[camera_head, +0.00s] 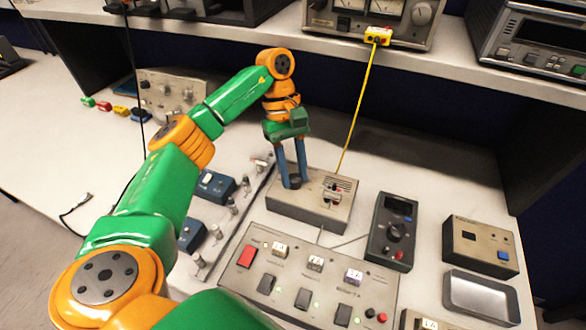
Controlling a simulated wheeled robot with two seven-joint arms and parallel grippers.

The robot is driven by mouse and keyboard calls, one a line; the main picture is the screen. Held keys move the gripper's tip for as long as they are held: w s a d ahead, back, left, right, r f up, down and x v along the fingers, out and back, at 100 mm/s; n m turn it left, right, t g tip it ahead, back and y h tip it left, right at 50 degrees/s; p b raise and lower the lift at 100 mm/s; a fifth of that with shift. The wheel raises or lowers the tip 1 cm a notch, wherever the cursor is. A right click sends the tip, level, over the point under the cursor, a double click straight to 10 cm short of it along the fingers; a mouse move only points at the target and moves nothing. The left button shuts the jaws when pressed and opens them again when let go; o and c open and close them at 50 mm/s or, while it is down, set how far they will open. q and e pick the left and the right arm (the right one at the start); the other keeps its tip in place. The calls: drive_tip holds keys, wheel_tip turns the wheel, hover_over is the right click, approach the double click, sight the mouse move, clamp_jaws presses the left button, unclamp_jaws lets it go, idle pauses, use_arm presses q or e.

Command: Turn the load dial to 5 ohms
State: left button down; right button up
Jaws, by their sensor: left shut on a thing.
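The load box (310,212) is a low beige case in the middle of the bench, with a small labelled panel and a red part on its top right. Its load dial (292,183) is a dark round knob on the left of the top. My left gripper (292,178) comes down from above with its two blue fingers shut on the dial. The fingers cover part of the dial, and its markings and pointer are too small or hidden to read. My right gripper is not in view.
A yellow cable runs from a yellow plug (377,36) on the shelf unit down to the box. A switch panel (310,272) lies in front, a dark meter (393,232) to the right, and blue boxes (214,187) to the left. A metal tray (481,296) is far right.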

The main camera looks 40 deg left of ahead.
use_arm(q)
drive_tip(key=shift+m+g+y, duration=0.3)
drive_tip(key=shift+m, duration=0.5)
drive_tip(key=shift+f+m, duration=0.1)
drive_tip(key=shift+m, duration=0.2)
drive_tip(key=c, duration=0.5)
unclamp_jaws()
drive_tip(key=shift+c, duration=0.2)
